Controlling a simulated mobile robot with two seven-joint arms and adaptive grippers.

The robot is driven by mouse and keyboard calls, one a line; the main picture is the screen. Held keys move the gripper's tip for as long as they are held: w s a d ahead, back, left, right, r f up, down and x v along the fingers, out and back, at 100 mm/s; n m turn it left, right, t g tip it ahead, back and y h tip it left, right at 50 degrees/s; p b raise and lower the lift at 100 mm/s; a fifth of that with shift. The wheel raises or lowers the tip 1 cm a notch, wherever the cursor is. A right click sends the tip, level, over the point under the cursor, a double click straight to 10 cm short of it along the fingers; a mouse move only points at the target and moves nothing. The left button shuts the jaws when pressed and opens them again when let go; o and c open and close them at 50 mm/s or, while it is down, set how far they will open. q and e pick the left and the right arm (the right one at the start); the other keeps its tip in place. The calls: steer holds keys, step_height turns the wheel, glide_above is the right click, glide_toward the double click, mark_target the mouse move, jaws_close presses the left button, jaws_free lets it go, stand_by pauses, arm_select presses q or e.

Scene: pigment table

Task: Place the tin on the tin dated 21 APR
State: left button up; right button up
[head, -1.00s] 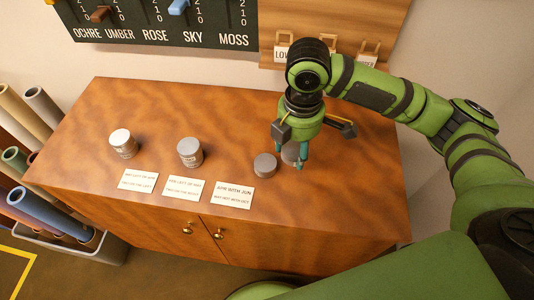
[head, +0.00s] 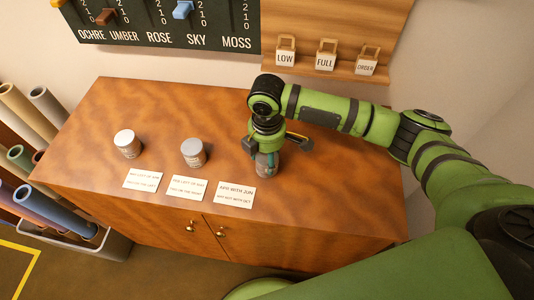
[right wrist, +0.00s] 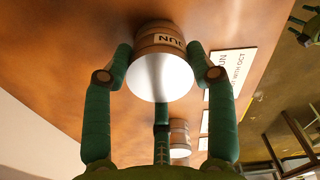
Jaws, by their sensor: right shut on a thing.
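My right gripper (head: 266,163) is shut around a grey tin (head: 268,171), behind the right-hand card. In the right wrist view this tin (right wrist: 160,75) sits between the fingers with its pale round lid facing the camera; the letters JUN show on its label band. The low grey tin that stood at this spot is hidden now; I cannot tell whether the held tin touches it. Two more grey tins stand upright to the left, one at the far left (head: 128,145) and one in the middle (head: 193,153). No date 21 APR is readable.
Cards lie along the front of the wooden cabinet top (head: 110,105): left (head: 143,179), middle (head: 187,188) and right (head: 234,195). A slider board (head: 160,22) and a wooden board with tags (head: 326,60) stand behind. The cabinet's right side is clear.

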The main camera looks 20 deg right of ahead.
steer(key=shift+f, duration=0.15)
steer(key=o, duration=1.2)
step_height(320, 180, up, 12)
steer(key=shift+r+b, duration=0.2)
steer(key=shift+b, duration=0.85)
